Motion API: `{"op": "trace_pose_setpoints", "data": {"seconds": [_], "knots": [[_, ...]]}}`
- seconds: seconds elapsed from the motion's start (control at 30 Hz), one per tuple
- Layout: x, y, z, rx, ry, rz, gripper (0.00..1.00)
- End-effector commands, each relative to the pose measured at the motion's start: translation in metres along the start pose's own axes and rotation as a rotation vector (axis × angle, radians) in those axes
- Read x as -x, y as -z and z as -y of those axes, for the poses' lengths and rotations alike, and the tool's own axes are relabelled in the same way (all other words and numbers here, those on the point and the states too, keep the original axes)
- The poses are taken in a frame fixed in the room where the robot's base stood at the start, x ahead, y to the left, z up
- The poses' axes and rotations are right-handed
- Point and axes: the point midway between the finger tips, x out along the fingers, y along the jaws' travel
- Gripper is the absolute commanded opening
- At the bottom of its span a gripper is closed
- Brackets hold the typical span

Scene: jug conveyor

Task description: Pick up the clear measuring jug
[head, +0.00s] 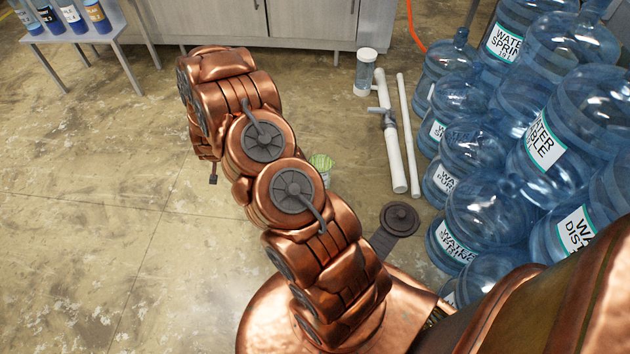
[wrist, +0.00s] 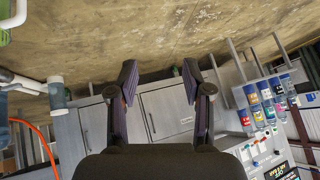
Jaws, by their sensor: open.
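I cannot pick out a clear measuring jug for certain in either view. A clear cylinder with a white top (head: 365,72) stands on the floor in front of the grey cabinets in the head view; it also shows at the left of the wrist view (wrist: 57,93). A small green and white container (head: 321,166) on the floor is partly hidden behind my arm. My gripper (wrist: 160,75) is open in the wrist view, its two dark fingers apart with nothing between them. In the head view my arm hides most of the gripper.
Large blue water bottles (head: 540,140) are stacked at the right. White pipes (head: 392,140) lie on the floor beside them. Grey cabinets (head: 300,20) line the back. A small table (head: 80,35) with several bottles stands at top left. The floor at left is clear.

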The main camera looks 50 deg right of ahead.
Motion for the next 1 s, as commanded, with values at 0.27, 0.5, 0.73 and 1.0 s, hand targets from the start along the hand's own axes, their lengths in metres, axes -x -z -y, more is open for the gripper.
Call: {"op": "trace_pose_setpoints", "data": {"seconds": [0.27,0.5,0.73,1.0], "knots": [[-0.100,-0.030,-0.098,-0.049,-0.134,-0.178,0.50],[-0.157,-0.056,-0.192,-0.049,-0.258,-0.342,0.50],[-0.183,-0.077,-0.267,-0.017,-0.356,-0.478,0.50],[-0.190,-0.084,-0.302,0.006,-0.401,-0.548,0.50]]}}
